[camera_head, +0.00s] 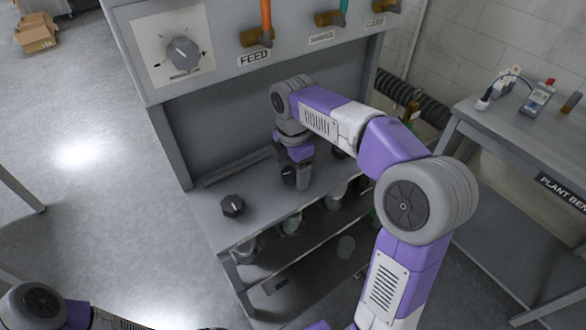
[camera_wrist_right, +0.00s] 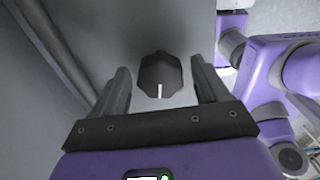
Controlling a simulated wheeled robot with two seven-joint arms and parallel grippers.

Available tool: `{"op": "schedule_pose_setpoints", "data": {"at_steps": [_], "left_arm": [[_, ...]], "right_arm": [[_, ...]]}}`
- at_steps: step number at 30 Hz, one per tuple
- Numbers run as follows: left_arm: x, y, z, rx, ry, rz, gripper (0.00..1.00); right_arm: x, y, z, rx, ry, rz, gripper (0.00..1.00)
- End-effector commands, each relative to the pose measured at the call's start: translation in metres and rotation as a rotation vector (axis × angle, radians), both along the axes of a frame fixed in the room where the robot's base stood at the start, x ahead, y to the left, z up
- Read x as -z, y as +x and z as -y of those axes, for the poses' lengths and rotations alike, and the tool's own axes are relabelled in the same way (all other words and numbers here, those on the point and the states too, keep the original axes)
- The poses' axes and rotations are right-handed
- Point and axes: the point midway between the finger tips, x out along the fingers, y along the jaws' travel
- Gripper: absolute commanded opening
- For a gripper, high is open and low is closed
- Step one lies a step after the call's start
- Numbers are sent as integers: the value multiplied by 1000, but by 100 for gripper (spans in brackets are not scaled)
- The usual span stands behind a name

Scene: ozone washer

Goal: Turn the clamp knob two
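In the head view, a dark faceted knob (camera_head: 232,206) stands on the grey ledge of the washer panel. A second dark knob (camera_head: 288,176) stands further right, partly hidden by my right gripper (camera_head: 297,180), which points down over it. In the right wrist view this dark knob (camera_wrist_right: 160,72) with a white pointer line lies between the two open fingers of my right gripper (camera_wrist_right: 160,80). Gaps show on both sides, so the fingers do not touch it. Another dark shape further right on the ledge is mostly hidden by my arm. My left gripper is out of view.
A grey pipe (camera_head: 238,166) runs along the back of the ledge. Above is a panel with a dial (camera_head: 183,54) and valves labelled FEED (camera_head: 254,57). Glass jars (camera_head: 292,222) stand on the shelf below. A plant bench (camera_head: 510,130) stands at right.

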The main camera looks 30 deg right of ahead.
Motion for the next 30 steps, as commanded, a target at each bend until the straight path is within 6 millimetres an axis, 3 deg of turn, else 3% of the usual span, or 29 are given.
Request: {"op": "schedule_pose_setpoints", "data": {"at_steps": [1, 10, 20, 30], "left_arm": [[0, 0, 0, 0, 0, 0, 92], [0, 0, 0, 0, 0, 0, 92], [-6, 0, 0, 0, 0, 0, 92], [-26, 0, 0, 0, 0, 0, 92]], "right_arm": [[0, 0, 0, 0, 0, 0, 65], [0, 0, 0, 0, 0, 0, 21], [-1, 0, 0, 54, 0, -1, 21], [-3, -2, 0, 297, -1, -3, 21]]}}
